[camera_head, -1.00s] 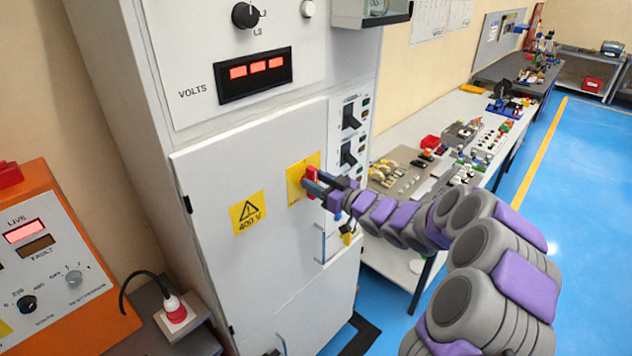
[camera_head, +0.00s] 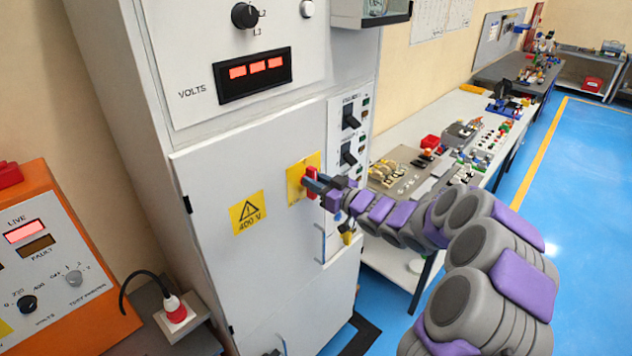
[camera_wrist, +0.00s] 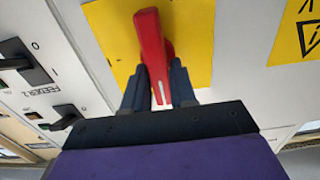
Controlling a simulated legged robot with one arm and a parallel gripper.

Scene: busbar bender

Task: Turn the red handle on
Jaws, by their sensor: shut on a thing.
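The red handle (camera_wrist: 152,45) sits on a yellow plate (camera_wrist: 195,40) on the grey cabinet door. In the wrist view it stands nearly along the line of my fingers, tilted slightly. My gripper (camera_wrist: 160,88) has one dark finger on each side of the handle's lower part and is shut on it. In the head view the red handle (camera_head: 312,181) shows in front of the yellow plate (camera_head: 297,178), partly hidden by my gripper (camera_head: 318,184), which reaches in from the right.
The cabinet door (camera_head: 230,270) carries a 400 V warning label (camera_head: 248,212). Black switches (camera_head: 350,116) are on the panel right of it. An orange unit (camera_head: 60,270) stands at left, a cluttered bench (camera_head: 400,225) at right. Blue floor (camera_head: 585,200) is open beyond.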

